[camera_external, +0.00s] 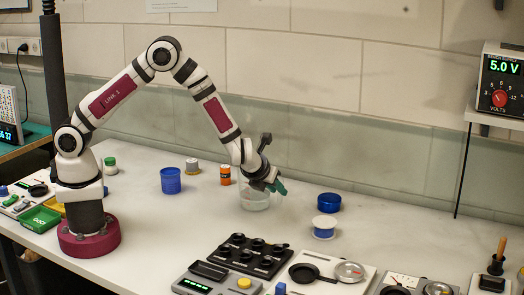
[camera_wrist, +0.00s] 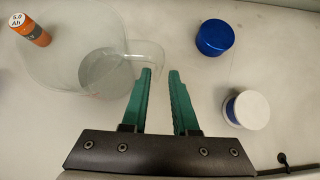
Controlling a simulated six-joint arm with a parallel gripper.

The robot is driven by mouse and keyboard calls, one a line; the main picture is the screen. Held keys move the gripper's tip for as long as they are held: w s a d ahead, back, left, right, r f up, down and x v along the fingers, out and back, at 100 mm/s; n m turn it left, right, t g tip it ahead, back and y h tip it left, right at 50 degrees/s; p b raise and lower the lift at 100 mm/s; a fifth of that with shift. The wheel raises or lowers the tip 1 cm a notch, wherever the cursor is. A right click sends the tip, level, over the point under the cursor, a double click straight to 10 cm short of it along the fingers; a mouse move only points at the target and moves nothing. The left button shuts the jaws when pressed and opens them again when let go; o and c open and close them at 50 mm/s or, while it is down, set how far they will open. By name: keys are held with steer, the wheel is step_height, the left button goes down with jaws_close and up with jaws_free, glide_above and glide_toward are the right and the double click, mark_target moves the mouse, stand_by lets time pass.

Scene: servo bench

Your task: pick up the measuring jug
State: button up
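The measuring jug (camera_external: 254,199) is a clear vessel standing on the bench below and left of my gripper. In the wrist view the jug (camera_wrist: 70,45) fills the upper left, and its clear handle (camera_wrist: 155,52) points right toward my fingers. My gripper (camera_external: 278,186) has green fingers and is at the jug's right side in the external view. In the wrist view my gripper (camera_wrist: 161,72) is open with an empty-looking gap. The left fingertip overlaps the handle's lower part in the picture; I cannot tell whether they touch.
An orange-and-black battery (camera_wrist: 30,30) stands left of the jug. A blue cup (camera_external: 171,181) stands farther left.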

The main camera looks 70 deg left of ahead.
mark_target(280, 201)
steer(key=x, duration=0.4)
steer(key=shift+a+f, duration=0.15)
steer(key=shift+f, duration=0.1)
jaws_close()
stand_by(1.0)
